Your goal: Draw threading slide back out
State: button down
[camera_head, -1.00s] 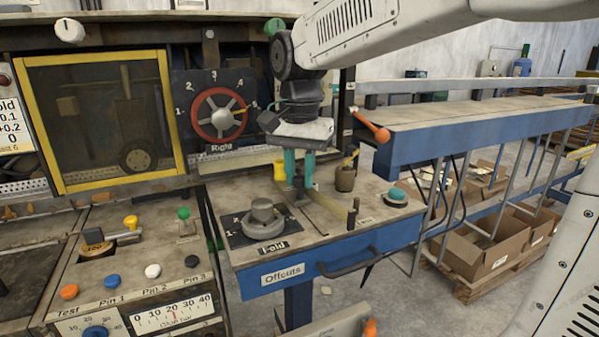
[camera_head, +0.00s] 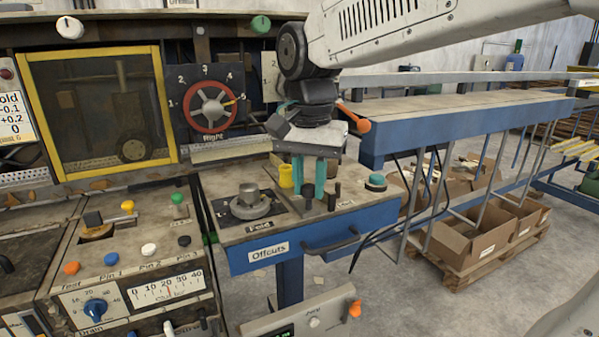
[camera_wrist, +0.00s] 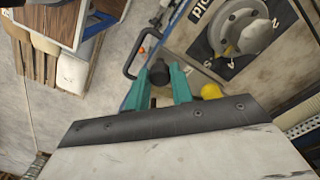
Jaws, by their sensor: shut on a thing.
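My gripper (camera_head: 308,194) has teal fingers pointing down over the bench top with the Offcuts drawer. In the wrist view the fingertips (camera_wrist: 160,84) are shut on a dark knob (camera_wrist: 159,72), which I take to be the threading slide's handle. In the head view the knob is mostly hidden between the fingers, and the slide's track is hidden behind the gripper. The gripper is right of the grey Fold dial (camera_head: 249,197) and close to the drawer side of the bench.
A dark post (camera_head: 334,195) stands close right of the fingers. A yellow cup (camera_head: 286,176) is behind them. A teal button (camera_head: 376,182) is further right. The drawer handle (camera_head: 331,240) sticks out in front. A blue-sided conveyor bench (camera_head: 470,134) stands at the right.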

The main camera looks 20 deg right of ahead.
jog(key=shift+s, duration=1.8)
jog(key=c, duration=1.2)
grip_release()
jog(key=shift+s, duration=0.1)
notch_tip(320, 180, up, 8)
jog(key=shift+f, duration=0.1)
